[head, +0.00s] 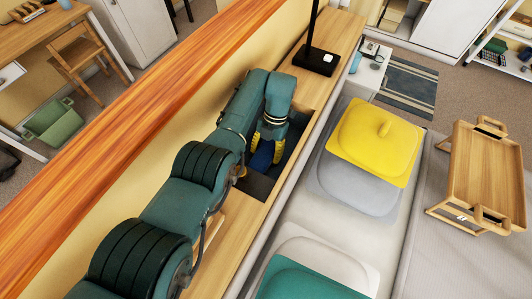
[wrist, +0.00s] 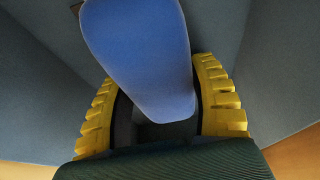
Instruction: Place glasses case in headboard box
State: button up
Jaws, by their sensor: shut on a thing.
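The blue glasses case (wrist: 140,50) is between the yellow fingers of my gripper (wrist: 160,95), which is shut on it in the wrist view. In the head view the case (head: 262,155) shows as a small blue patch below my gripper (head: 266,150). The headboard box (head: 258,187) is a dark grey-lined recess in the wooden headboard top. My gripper points down into it, and its grey walls (wrist: 270,60) surround the case in the wrist view. Whether the case touches the box floor is hard to tell.
A black lamp base (head: 316,60) stands on the headboard (head: 335,45) beyond the box. The bed to the right holds a yellow cushion (head: 375,145), grey and teal cushions, and a wooden tray table (head: 480,170). A wooden beam (head: 130,115) runs along the left.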

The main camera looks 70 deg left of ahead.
aim_at(267, 149)
jog(key=o, duration=1.2)
jog(key=shift+o, duration=0.2)
jog(key=b+v, duration=0.1)
jog(key=v, duration=0.2)
jog(key=shift+w+a+r+b, duration=0.1)
jog(key=shift+w+r+b, duration=0.05)
jog(key=shift+b, duration=0.15)
jog(key=shift+r, duration=0.35)
